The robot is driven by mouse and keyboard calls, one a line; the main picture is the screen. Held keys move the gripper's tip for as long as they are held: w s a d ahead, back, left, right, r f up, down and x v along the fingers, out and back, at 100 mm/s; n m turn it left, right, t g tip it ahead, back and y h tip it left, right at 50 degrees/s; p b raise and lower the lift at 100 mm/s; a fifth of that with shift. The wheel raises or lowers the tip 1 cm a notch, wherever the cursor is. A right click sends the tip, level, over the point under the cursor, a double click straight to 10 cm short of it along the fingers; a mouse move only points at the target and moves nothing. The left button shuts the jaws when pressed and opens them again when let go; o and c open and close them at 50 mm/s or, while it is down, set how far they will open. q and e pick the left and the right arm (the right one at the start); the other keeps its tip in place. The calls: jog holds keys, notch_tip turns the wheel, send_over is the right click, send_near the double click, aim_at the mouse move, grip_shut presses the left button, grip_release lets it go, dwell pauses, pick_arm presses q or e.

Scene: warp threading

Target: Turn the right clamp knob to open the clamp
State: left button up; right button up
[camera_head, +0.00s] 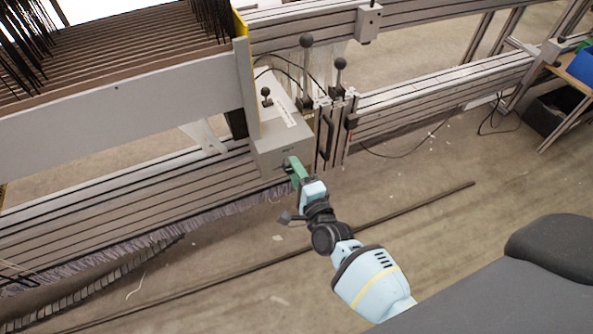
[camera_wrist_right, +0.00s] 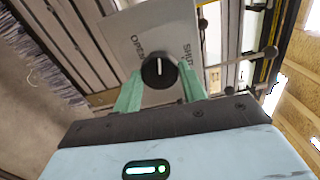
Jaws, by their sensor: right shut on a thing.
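The clamp knob (camera_wrist_right: 159,71) is a round black dial with a white mark, on a grey panel labelled OPEN on its left and SHUT on its right in the right wrist view. The white mark points roughly straight up, between the two labels. My right gripper (camera_wrist_right: 161,84) has its two green fingers on either side of the knob, shut on it. In the head view my right gripper (camera_head: 294,170) reaches the lower front of the grey clamp box (camera_head: 284,146), and the knob is hidden there. My left gripper is not in view.
Black ball-topped levers (camera_head: 306,42) stand above and right of the box. A slotted metal rail (camera_head: 440,85) runs to the right. Dark warp threads (camera_head: 205,20) hang at upper left. A long dark bar (camera_head: 400,212) lies on the floor below. A blue bin (camera_head: 582,66) is at far right.

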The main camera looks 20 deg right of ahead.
jog(key=shift+n+p, duration=0.7)
jog(key=shift+n, duration=2.6)
jog(key=o, duration=1)
jog(key=shift+c, duration=0.2)
jog(key=s+p, duration=0.2)
jog(key=s, duration=0.6)
jog(key=shift+d, duration=0.15)
